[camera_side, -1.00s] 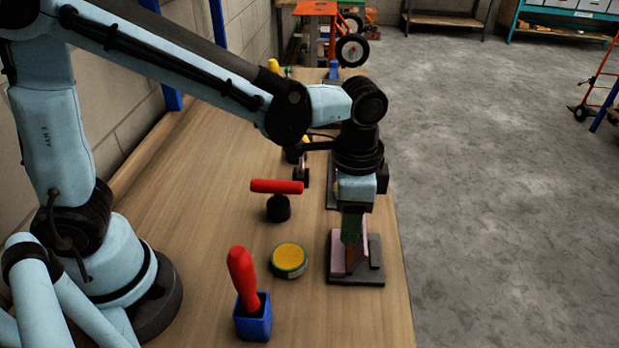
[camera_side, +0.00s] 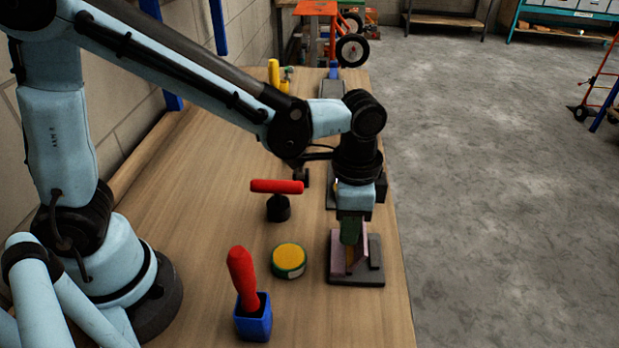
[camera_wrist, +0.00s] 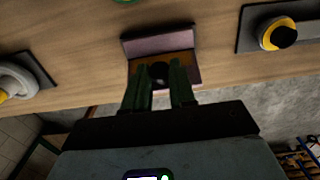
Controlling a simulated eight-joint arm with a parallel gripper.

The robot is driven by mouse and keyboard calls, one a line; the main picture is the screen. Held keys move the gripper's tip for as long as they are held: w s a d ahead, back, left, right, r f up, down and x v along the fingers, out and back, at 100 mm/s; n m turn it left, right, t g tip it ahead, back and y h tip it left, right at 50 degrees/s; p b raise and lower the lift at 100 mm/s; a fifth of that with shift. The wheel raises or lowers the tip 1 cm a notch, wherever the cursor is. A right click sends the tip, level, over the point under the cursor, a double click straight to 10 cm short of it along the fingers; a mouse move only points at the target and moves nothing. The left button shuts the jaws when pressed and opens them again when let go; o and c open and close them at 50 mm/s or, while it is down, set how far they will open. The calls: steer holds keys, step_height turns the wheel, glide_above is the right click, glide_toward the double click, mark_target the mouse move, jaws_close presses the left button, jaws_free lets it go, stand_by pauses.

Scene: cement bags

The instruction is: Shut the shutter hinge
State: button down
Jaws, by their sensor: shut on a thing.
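The shutter hinge (camera_side: 335,250) stands near the right edge of the bench in the side view, on a dark grey base plate. It shows a pink upright part and a narrow brown part between the pink part and a dark block. In the wrist view the pink part (camera_wrist: 160,43) lies beyond my fingertips, with a brown strip and a round black piece (camera_wrist: 159,70) close to them. My gripper (camera_side: 350,244) points down at the hinge, its green fingers closed on it. In the wrist view the fingers (camera_wrist: 160,80) sit either side of the black piece. The exact contact is hidden.
A yellow-topped round tin (camera_side: 289,257) and a red-handled tool in a blue holder (camera_side: 252,315) stand left of the hinge. A red T-handle (camera_side: 277,187) stands behind the tin. Another plate with a yellow-and-black knob (camera_wrist: 277,35) is nearby. The bench edge is close on the right.

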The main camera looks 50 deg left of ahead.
steer(key=shift+w+d+f+g+y, duration=0.1)
steer(key=shift+w+d+g+y, duration=0.4)
steer(key=shift+g+y, duration=0.3)
steer(key=shift+w+d+f+g+y, duration=0.1)
steer(key=shift+w+d+g+y, duration=0.35)
steer(key=shift+g+y, duration=0.35)
steer(key=shift+s+a, duration=0.1)
steer(key=shift+s+a+r+t+h, duration=0.2)
steer(key=shift+s+a+t+h, duration=0.2)
steer(key=shift+t+h, duration=0.3)
steer(key=shift+s+a+t+h, duration=0.5)
steer(key=shift+t+h, duration=0.4)
steer(key=c, duration=1)
jaws_free()
steer(key=shift+o, duration=0.2)
